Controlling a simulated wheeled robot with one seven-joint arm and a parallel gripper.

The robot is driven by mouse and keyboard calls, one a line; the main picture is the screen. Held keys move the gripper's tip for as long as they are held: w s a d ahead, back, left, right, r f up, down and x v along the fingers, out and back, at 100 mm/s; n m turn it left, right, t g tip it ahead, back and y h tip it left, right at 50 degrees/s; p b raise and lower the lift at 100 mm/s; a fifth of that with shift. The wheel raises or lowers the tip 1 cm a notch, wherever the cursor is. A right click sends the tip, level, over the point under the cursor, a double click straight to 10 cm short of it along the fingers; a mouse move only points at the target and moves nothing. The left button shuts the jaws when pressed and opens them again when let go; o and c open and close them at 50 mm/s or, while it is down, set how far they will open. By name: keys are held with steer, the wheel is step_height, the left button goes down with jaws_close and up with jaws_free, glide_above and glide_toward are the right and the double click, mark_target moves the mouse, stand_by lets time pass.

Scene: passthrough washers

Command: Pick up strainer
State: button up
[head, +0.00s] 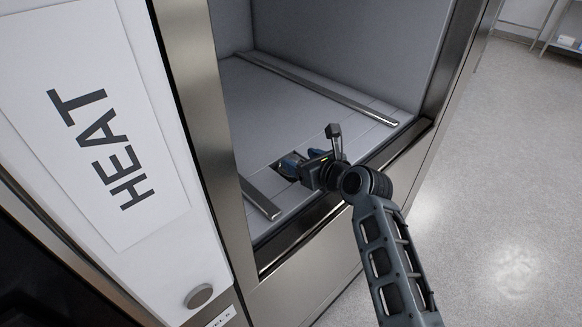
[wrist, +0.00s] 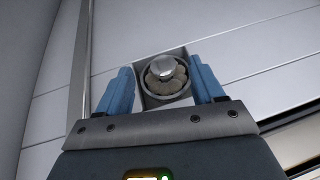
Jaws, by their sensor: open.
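The strainer (wrist: 166,78) is a round metal piece with a shiny knob on top and rounded openings around it. It sits in a square recess in the chamber floor. My gripper (wrist: 163,78) is open, with one blue finger on each side of the strainer in the wrist view. I cannot tell whether the fingers touch it. In the head view my gripper (head: 287,163) reaches into the chamber near its front edge, and it mostly hides the strainer and the recess.
The chamber floor (head: 300,120) is pale and panelled, with a metal rail (head: 320,88) at the back and a shorter rail (head: 260,198) at the front left. A metal front sill (head: 300,235) borders the opening. A door panel marked HEAT (head: 95,130) stands at left.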

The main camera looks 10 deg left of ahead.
mark_target(294, 158)
steer(key=shift+d+f+b+x, duration=0.1)
steer(key=shift+b+x, duration=0.1)
steer(key=shift+x, duration=0.7)
steer(key=shift+d+f+b+x, duration=0.1)
steer(key=shift+b+x, duration=0.05)
steer(key=shift+x, duration=0.7)
steer(key=shift+f+b+x, duration=0.15)
steer(key=shift+b+x, duration=0.05)
steer(key=shift+x, duration=0.7)
steer(key=c, duration=1.1)
